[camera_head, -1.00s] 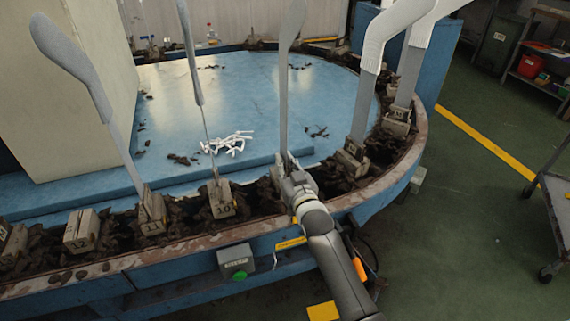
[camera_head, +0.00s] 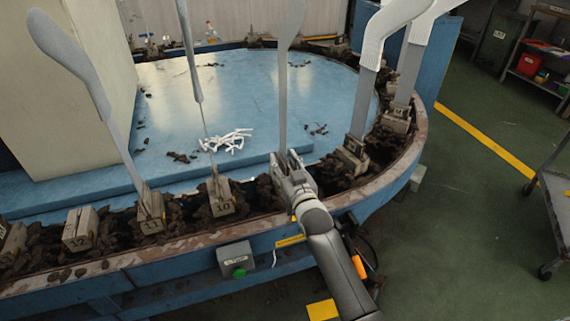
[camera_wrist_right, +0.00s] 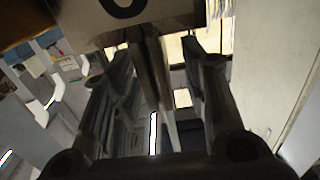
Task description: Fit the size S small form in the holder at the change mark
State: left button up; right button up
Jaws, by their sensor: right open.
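A grey flat form (camera_head: 285,90) stands upright in front of my right gripper, at the rim position above the yellow label (camera_head: 290,241). Its size marking cannot be read. Its foot and most of its holder are hidden behind the gripper. My right gripper (camera_head: 289,163) is open at the base of this form. In the right wrist view, its two fingers (camera_wrist_right: 158,95) stand apart on either side of a narrow upright piece, with a gap. A pale block with a dark marking (camera_wrist_right: 150,22), likely the holder, shows at the top there. My left gripper is not in view.
Holder 10 (camera_head: 222,200) and holder 11 (camera_head: 151,213) carry grey forms; holder 12 (camera_head: 80,230) is empty. White-covered forms (camera_head: 385,45) stand to the right. White scraps (camera_head: 228,140) lie on the blue table (camera_head: 170,100). A green-button box (camera_head: 235,258) hangs on the front.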

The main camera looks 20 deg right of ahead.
jog(key=shift+s, duration=0.1)
jog(key=s, duration=1.1)
jog(key=shift+s+d, duration=0.2)
jog(key=shift+s, duration=0.2)
